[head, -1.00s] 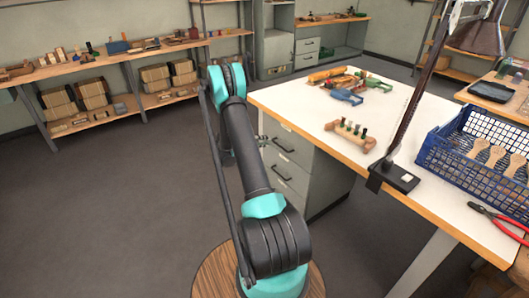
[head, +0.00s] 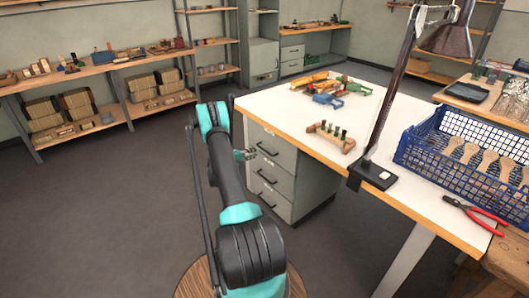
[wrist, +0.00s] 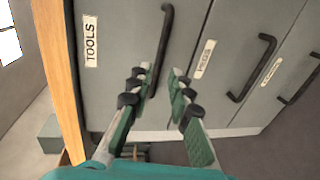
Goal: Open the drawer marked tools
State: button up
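The drawer marked TOOLS (wrist: 115,35) is the top drawer of a grey cabinet under the workbench, and it looks shut. Its white label (wrist: 91,42) reads TOOLS in the wrist view. Its dark bar handle (wrist: 166,38) shows there too, and the handle also shows in the head view (head: 267,149). My gripper (wrist: 158,72) is open, with its two green-padded fingers pointing at the drawer front. The lower end of the handle appears between the fingers; I cannot tell whether they touch it. In the head view my gripper (head: 245,155) is small beside the cabinet, partly behind my arm.
Two more drawers lie below, with handles (wrist: 253,68) and small labels. The white-topped workbench (head: 385,110) overhangs the cabinet and carries a lamp (head: 385,100), a blue crate (head: 440,165) and red pliers (head: 475,210). The floor left of the cabinet is clear.

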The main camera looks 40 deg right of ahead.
aim_at(264, 150)
jog(key=x, duration=0.8)
jog(key=shift+d, duration=0.2)
jog(key=shift+c, duration=0.6)
grip_shut()
